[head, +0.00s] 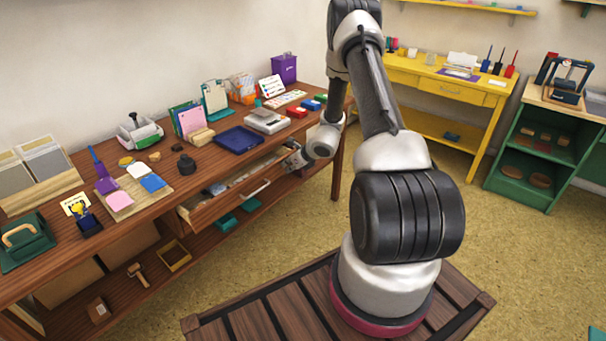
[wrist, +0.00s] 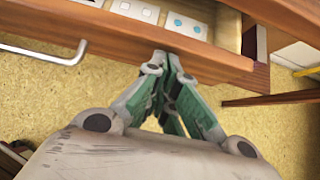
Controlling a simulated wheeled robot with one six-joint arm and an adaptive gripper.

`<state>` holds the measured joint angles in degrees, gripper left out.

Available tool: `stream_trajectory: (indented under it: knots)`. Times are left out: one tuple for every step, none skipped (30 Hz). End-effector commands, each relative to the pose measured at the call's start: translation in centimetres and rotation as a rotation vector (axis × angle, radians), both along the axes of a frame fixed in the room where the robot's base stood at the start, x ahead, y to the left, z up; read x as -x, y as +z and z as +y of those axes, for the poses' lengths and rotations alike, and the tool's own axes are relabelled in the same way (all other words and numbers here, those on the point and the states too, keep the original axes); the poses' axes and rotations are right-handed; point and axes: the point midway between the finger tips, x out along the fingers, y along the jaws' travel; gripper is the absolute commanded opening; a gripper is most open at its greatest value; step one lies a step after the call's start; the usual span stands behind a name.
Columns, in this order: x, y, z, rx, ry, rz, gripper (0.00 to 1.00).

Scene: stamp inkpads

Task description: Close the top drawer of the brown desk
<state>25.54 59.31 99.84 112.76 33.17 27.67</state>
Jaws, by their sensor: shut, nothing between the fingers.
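The brown desk (head: 190,225) runs along the left wall. Its top drawer (head: 215,207) is pulled out, with small items inside and a pale bar handle (head: 256,190) on its front. In the wrist view the drawer front (wrist: 120,30) crosses the top, with its handle (wrist: 50,55) at the left and white cards with blue marks inside. My gripper (head: 298,160) is shut and empty near the drawer's right end. In the wrist view my gripper (wrist: 166,58) has its fingertips together at the front's lower edge; I cannot tell whether they touch it.
The desktop holds a blue tray (head: 240,139), a purple box (head: 284,69) and several stamp supplies. A lower shelf with boxes lies under the drawer. A yellow table (head: 440,90) and a green shelf unit (head: 540,150) stand at the right. The floor between is clear.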

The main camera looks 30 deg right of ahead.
Motion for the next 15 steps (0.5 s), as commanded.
stream_trajectory:
  knots:
    - [-1.1,0.0,0.5,0.001,0.004,-0.003,0.0]
    - [-1.6,0.0,0.7,0.002,0.004,-0.002,0.0]
    - [-2.3,0.0,0.9,0.002,0.004,-0.002,0.0]
    - [-2.8,0.0,1.1,0.001,0.004,-0.003,0.0]
    - [-3.3,0.0,1.2,0.001,0.003,-0.002,0.0]
    - [-3.8,0.0,1.4,0.002,0.002,-0.002,0.0]
    - [-4.2,0.0,1.5,0.002,0.002,-0.002,0.0]
    - [-4.5,0.0,1.6,0.002,0.002,-0.001,0.0]
    - [-4.9,0.0,1.8,0.0,0.001,-0.001,0.0]
    - [-5.1,0.0,1.9,0.0,0.002,-0.001,0.0]
    - [-5.4,0.0,2.0,0.0,0.002,-0.001,0.0]
    - [-5.6,0.0,2.1,0.0,0.001,0.0,0.0]
    - [-5.7,0.0,2.1,0.001,0.001,0.001,0.0]
    - [-5.9,0.0,2.1,0.001,0.001,0.0,0.0]
    - [-6.0,0.0,2.1,0.001,0.0,0.0,0.0]
